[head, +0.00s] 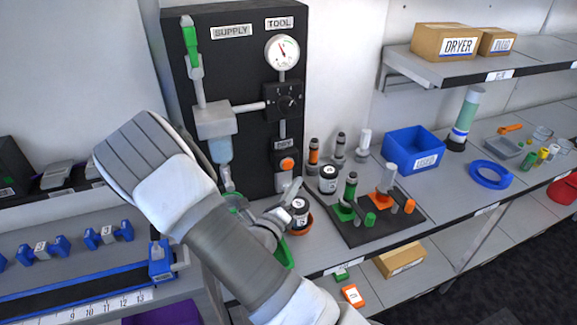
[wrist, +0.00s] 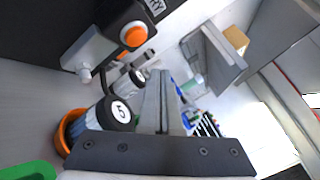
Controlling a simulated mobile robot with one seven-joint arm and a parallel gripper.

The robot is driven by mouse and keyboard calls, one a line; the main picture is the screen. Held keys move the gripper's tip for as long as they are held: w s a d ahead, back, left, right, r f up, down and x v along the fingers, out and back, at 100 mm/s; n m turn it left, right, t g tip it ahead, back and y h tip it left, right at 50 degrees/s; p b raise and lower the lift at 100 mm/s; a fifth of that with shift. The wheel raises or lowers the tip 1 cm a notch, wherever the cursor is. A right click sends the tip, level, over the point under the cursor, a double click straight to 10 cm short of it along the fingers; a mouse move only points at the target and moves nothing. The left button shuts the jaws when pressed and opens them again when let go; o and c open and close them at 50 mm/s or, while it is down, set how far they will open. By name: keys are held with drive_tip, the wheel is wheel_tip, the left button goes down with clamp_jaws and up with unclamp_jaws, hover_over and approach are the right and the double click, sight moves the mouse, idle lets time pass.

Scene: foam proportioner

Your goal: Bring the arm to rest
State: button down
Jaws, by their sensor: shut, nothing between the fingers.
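My arm reaches up from the bottom of the head view, bends at a large grey and white joint, and hides part of the black panel's lower left and the bench. My gripper (head: 296,188) shows beyond the forearm, over the bench in front of the panel. In the wrist view my gripper (wrist: 163,75) has its two long grey fingers together with nothing between them. A jar with a black lid marked 5 (wrist: 118,112) sits in an orange ring just left of the fingers. The same jar (head: 299,212) is close beside my gripper in the head view.
The black panel (head: 245,100) with gauge, knob and orange button stands behind. A second jar (head: 328,178) and a dark tray (head: 385,222) with green and orange fittings stand to the right. A blue bin (head: 412,148) and a shelf (head: 475,68) with boxes are farther right.

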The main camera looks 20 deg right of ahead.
drive_tip(key=s+d+r+m+g+y, duration=0.1)
drive_tip(key=s+d+r+m+g, duration=0.3)
drive_tip(key=s+m+g, duration=0.55)
drive_tip(key=s+d+r+m+g+y, duration=0.15)
drive_tip(key=s+r+m+g, duration=0.45)
drive_tip(key=m, duration=0.7)
drive_tip(key=s+a+r+m+t+y, duration=0.4)
drive_tip(key=a+m+y, duration=0.1)
drive_tip(key=a+m, duration=0.2)
drive_tip(key=s+a+r+m+t+y, duration=0.3)
drive_tip(key=a+r+m+t+y, duration=0.1)
drive_tip(key=a+r+m+y, duration=0.1)
drive_tip(key=shift+s+a+m+y, duration=0.4)
drive_tip(key=shift+a+m+y, duration=0.15)
drive_tip(key=shift+a+m, duration=0.5)
